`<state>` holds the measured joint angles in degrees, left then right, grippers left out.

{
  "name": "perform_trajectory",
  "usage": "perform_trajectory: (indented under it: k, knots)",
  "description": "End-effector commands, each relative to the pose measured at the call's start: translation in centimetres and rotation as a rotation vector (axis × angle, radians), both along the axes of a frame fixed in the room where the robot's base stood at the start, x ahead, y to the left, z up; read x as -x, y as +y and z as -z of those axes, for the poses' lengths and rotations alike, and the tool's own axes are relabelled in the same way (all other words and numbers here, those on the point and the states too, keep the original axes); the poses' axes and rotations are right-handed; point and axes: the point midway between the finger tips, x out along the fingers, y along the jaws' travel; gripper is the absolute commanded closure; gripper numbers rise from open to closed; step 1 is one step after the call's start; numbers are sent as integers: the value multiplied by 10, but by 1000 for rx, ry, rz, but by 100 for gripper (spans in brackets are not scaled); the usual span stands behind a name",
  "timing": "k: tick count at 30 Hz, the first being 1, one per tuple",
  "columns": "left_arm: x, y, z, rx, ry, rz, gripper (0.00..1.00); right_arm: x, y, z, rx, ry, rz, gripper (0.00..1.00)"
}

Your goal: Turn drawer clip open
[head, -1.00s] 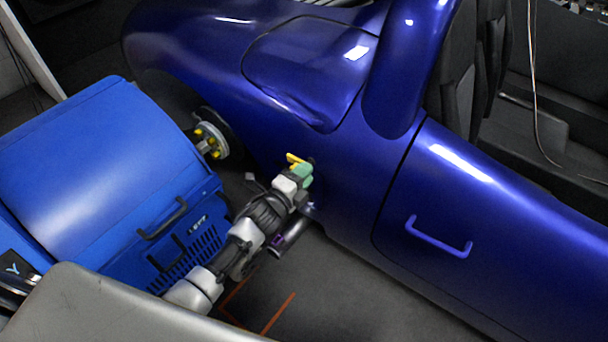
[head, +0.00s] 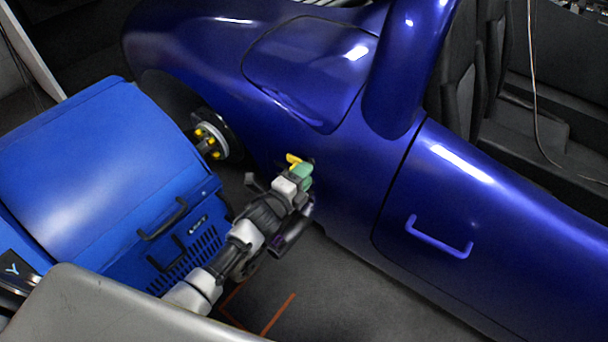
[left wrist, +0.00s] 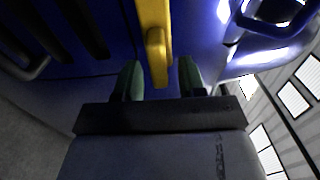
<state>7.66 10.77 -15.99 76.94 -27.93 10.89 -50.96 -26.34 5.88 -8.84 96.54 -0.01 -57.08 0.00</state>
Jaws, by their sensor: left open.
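The drawer clip looks to be the yellow piece (left wrist: 154,30), an upright bar with a raised knob at its lower end, seen at the top middle of the left wrist view. In the head view a small yellow part (head: 293,159) shows just beyond my left gripper (head: 304,177), in front of the dark blue car's side. My left gripper (left wrist: 160,80) is open, with its green fingertips on either side of the clip's lower end. There is a visible gap at each side; I cannot tell whether the tips reach its depth. My right gripper is not in view.
The blue dynamometer unit (head: 90,165) with a black handle stands left of my left arm. The car body (head: 340,190) lies close beyond the gripper, with a blue door handle (head: 440,240) to the right. A wheel hub (head: 210,138) sits behind. Grey floor (head: 340,300) is clear.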

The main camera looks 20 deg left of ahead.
Motion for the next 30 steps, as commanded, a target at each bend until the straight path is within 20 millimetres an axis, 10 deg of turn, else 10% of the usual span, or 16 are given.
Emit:
perform_trajectory:
  k: [16, 30]
  knots:
    - [88, 32, 1, -2, 3, 0, 60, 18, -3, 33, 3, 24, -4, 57]
    - [100, 36, 1, -2, 2, 0, 60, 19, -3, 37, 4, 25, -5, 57]
